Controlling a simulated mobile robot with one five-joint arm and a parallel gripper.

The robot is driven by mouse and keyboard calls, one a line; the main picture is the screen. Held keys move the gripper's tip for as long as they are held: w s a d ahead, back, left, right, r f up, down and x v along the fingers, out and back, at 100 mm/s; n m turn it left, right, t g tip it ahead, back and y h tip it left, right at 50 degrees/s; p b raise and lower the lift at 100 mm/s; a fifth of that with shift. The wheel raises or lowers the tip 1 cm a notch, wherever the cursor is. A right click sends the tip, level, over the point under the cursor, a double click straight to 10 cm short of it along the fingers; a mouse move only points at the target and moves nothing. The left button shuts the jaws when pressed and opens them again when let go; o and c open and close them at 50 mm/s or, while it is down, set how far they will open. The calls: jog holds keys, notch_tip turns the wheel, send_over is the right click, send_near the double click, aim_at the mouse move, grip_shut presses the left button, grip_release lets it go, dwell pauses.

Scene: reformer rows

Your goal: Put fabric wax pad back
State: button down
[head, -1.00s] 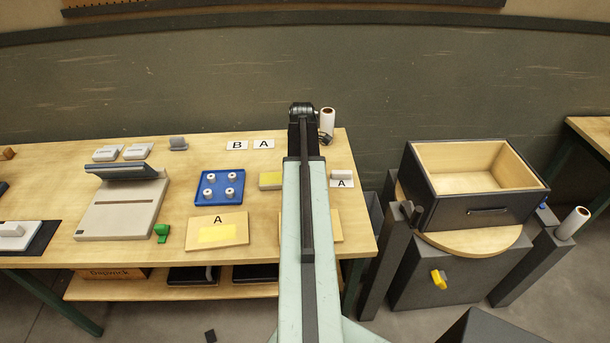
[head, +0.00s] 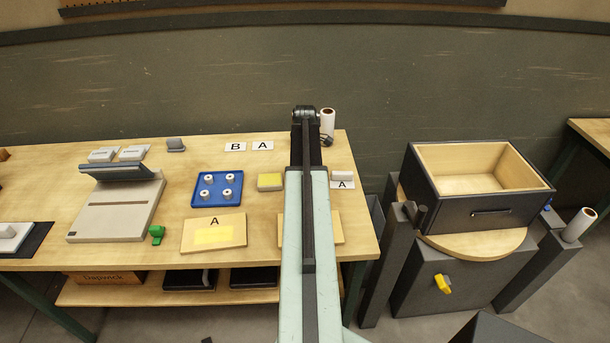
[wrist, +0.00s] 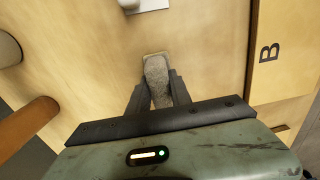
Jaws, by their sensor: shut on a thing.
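My gripper (wrist: 156,92) is shut on a grey, fuzzy-looking pad with a pale edge, likely the fabric wax pad (wrist: 157,75), in the wrist view. The pad is above or at the light wood table; I cannot tell if it touches. In the head view my arm hides the gripper and the pad. A white card marked A (head: 342,185) lies right of my arm with a small white block (head: 342,175) at its back edge. Cards marked B (head: 235,147) and A (head: 263,146) lie at the back of the table, with nothing on them.
A white roll (head: 327,122) stands behind. A board marked B (wrist: 270,75) shows in the wrist view. An open drawer box (head: 490,217) stands right.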

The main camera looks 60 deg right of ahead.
jog(key=c, duration=1.2)
grip_release()
jog(key=shift+o, duration=0.2)
notch_tip(320, 180, up, 12)
jog(key=p, duration=1.2)
jog(key=shift+r+p, duration=0.2)
jog(key=shift+p, duration=0.15)
jog(key=shift+f, duration=0.1)
